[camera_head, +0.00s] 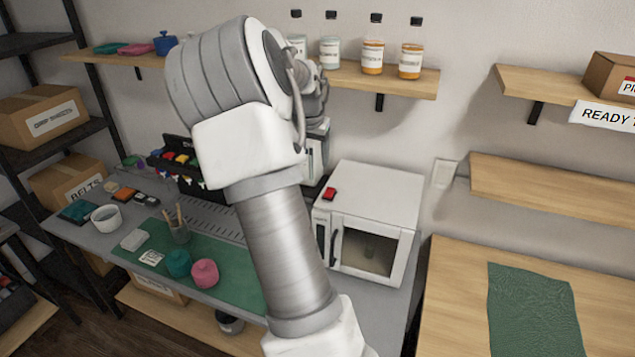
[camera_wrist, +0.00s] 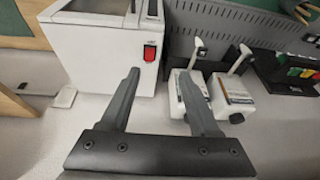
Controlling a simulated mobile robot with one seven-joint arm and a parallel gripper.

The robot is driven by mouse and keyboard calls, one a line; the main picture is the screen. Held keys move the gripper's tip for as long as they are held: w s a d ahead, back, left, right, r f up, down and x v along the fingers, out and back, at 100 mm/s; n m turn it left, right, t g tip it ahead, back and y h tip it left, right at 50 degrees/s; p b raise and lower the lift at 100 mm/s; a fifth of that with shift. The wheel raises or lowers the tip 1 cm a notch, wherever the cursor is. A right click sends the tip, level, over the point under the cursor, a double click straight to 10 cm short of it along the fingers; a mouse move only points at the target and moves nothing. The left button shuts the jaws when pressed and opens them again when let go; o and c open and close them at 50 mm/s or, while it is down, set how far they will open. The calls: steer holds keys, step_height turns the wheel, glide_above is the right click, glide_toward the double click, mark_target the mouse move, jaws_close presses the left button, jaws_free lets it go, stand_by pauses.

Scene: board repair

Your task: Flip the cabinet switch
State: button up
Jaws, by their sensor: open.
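The white cabinet (camera_head: 385,195) stands on the grey bench, with a dark glass door at its front. A red switch (camera_head: 329,193) sits on its top near the left edge. In the wrist view the cabinet (camera_wrist: 82,45) is at upper left, and the red switch (camera_wrist: 149,53) shows on a dark base on its white face. My gripper (camera_wrist: 158,74) is open and empty, its two grey fingers apart. The switch appears just beyond the left fingertip, between the fingers' directions; I see no contact. In the head view my arm hides the gripper.
Two white devices with levers (camera_wrist: 238,97) stand beside the cabinet. A green mat (camera_head: 225,262) holds pink and teal pots. Bottles (camera_head: 372,50) line the shelf above. A wooden table (camera_head: 455,290) is at right.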

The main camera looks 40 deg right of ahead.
steer(key=d, duration=0.3)
steer(key=p, duration=0.3)
glide_toward(330, 192)
steer(key=shift+m+g+h, duration=0.3)
steer(key=shift+h, duration=0.1)
steer(key=x, duration=0.7)
steer(key=shift+w+a+f, duration=0.2)
steer(key=shift+w+f, duration=0.2)
steer(key=shift+f, duration=0.05)
jaws_close()
